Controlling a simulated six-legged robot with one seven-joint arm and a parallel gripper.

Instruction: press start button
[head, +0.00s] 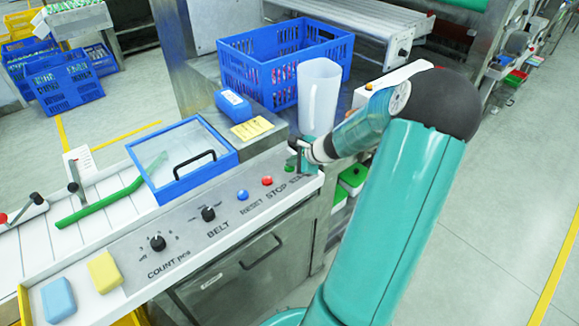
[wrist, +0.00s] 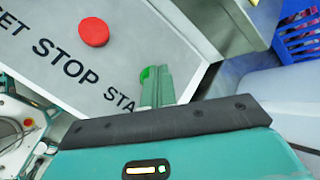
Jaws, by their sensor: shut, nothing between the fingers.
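The green start button (wrist: 146,73) sits at the corner of the panel, by the partly covered letters "STA", in the wrist view. My gripper (wrist: 158,85) is shut and empty, with its green fingers over the button and hiding most of it. In the head view the green button (head: 289,167) shows just beside the fingertips of my gripper (head: 298,160), at the right end of the panel. I cannot tell whether the fingertips touch the button.
The red STOP button (head: 267,181) and blue RESET button (head: 243,195) lie to the left, then the black BELT knob (head: 208,213) and COUNT knob (head: 158,243). A white pitcher (head: 318,95) stands behind my gripper, near a blue crate (head: 285,50). A clear-lidded blue frame (head: 182,160) is left.

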